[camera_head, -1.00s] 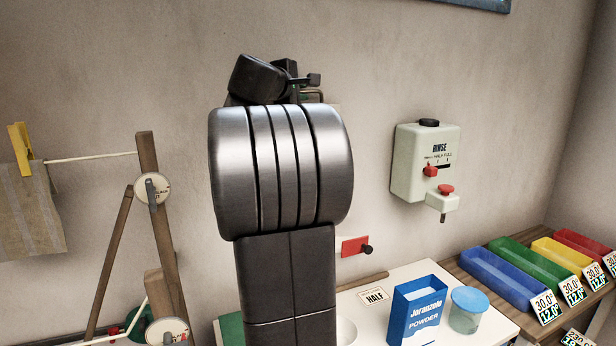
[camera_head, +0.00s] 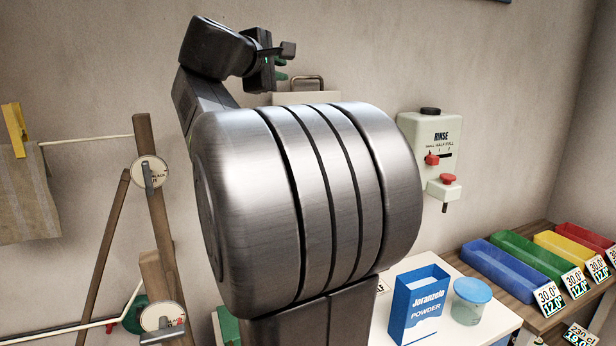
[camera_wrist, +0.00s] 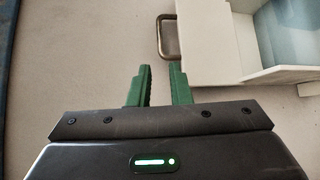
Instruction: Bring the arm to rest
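My arm is raised and folded, and its large metal joint fills the middle of the head view. My gripper (camera_wrist: 161,70) shows in the wrist view with two green fingers apart and nothing between them. In the head view the wrist end is up near the top, mostly turned away, with only a bit of green finger showing. The gripper is in front of the wall, close to a pale box with a metal handle (camera_wrist: 166,36). That box also shows partly behind my arm in the head view (camera_head: 307,96).
A white rinse dispenser (camera_head: 431,158) hangs on the wall to the right. Below are a blue powder box (camera_head: 418,303), a lidded jar (camera_head: 470,301) and coloured trays (camera_head: 505,268). A wooden rack (camera_head: 158,215) with a line and cloth (camera_head: 27,195) stands left.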

